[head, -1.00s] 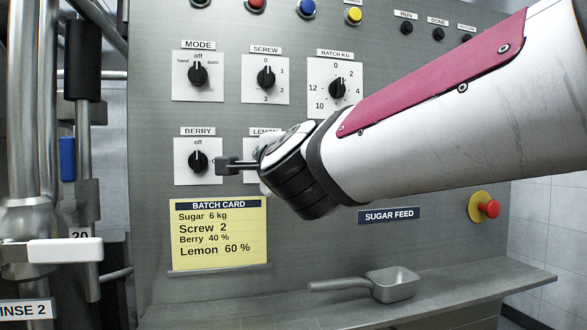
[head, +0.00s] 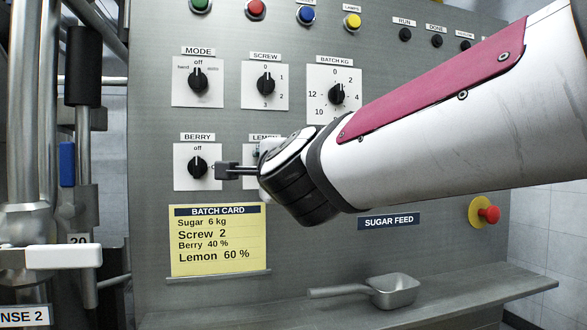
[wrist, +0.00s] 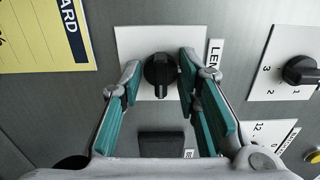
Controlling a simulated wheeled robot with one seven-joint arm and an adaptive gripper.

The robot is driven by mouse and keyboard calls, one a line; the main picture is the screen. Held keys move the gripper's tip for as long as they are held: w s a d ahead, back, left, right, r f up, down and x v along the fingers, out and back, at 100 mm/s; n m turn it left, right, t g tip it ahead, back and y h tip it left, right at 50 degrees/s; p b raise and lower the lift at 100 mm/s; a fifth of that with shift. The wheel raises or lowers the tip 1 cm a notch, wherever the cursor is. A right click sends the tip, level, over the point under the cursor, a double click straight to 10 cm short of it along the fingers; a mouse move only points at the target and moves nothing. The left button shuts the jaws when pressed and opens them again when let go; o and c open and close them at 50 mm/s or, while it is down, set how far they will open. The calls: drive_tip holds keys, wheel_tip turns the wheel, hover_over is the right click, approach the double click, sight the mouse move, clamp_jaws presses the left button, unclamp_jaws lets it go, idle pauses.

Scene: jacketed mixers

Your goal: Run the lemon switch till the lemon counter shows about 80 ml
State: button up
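In the wrist view the lemon switch (wrist: 160,75) is a black knob on a white plate, with its partly covered label on the right. Its handle points down in that picture, toward the panel's right. My gripper (wrist: 160,68) has its teal-padded fingers apart, one on each side of the knob, with gaps visible. In the head view my gripper (head: 230,170) reaches the panel beside the berry plate and hides most of the lemon plate (head: 250,152). A dark rectangle (wrist: 160,145) shows between the fingers, with no readable digits. I cannot make out a lemon counter reading.
The berry knob (head: 197,167) sits close left of my gripper. The screw knob (head: 265,83) and batch kg knob (head: 336,94) are above. The yellow batch card (head: 220,240) is below. A scoop (head: 392,290) lies on the shelf. A red stop button (head: 488,214) is at right.

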drive_tip(key=v, duration=1.2)
idle(0.4)
drive_tip(key=s+d+f+n+g+h, duration=0.1)
drive_tip(key=s+d+f+n+g, duration=0.35)
drive_tip(key=f, duration=0.35)
drive_tip(key=s+d+f+n+g, duration=0.4)
drive_tip(key=s+f, duration=0.2)
drive_tip(key=f, duration=0.3)
drive_tip(key=s+d+f+n+g+h, duration=0.1)
drive_tip(key=s+d+f+n+g, duration=0.35)
drive_tip(key=f, duration=0.35)
drive_tip(key=s+d+f+n+g+h, duration=0.25)
drive_tip(key=s+d+f, duration=0.35)
drive_tip(key=s, duration=0.5)
wheel_tip(320, 180, up, 28)
drive_tip(key=d+t+p, duration=0.2)
drive_tip(key=p, duration=2.4)
drive_tip(key=shift+s+d+r, duration=0.15)
drive_tip(key=shift+s+d, duration=0.2)
